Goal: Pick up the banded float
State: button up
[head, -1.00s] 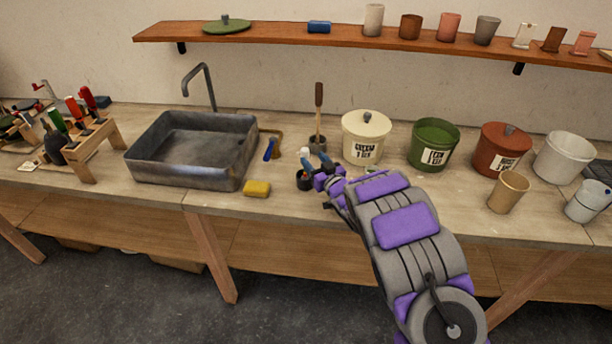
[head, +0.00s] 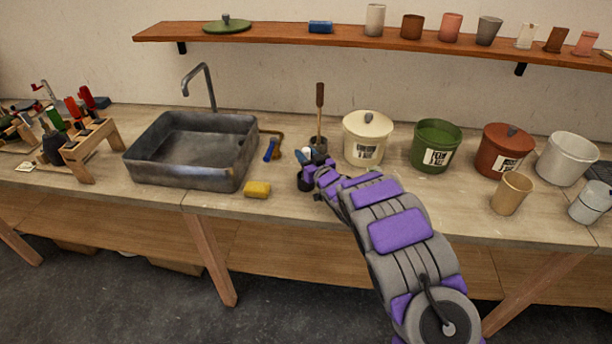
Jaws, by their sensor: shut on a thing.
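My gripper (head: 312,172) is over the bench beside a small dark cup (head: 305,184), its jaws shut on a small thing. A small piece with white and blue parts (head: 302,156) shows just above the jaws; I take it to be the banded float. The jaws and the cup rim hide its lower part, so I cannot tell whether it is clear of the cup.
A grey pot with an upright wooden-handled tool (head: 319,102) stands just behind. The sink (head: 190,152), yellow sponge (head: 257,189) and blue-handled tool (head: 271,149) are left. A lidded cream crock (head: 367,140), green bucket (head: 435,147) and tan cup (head: 511,194) are right.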

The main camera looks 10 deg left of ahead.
grip_shut()
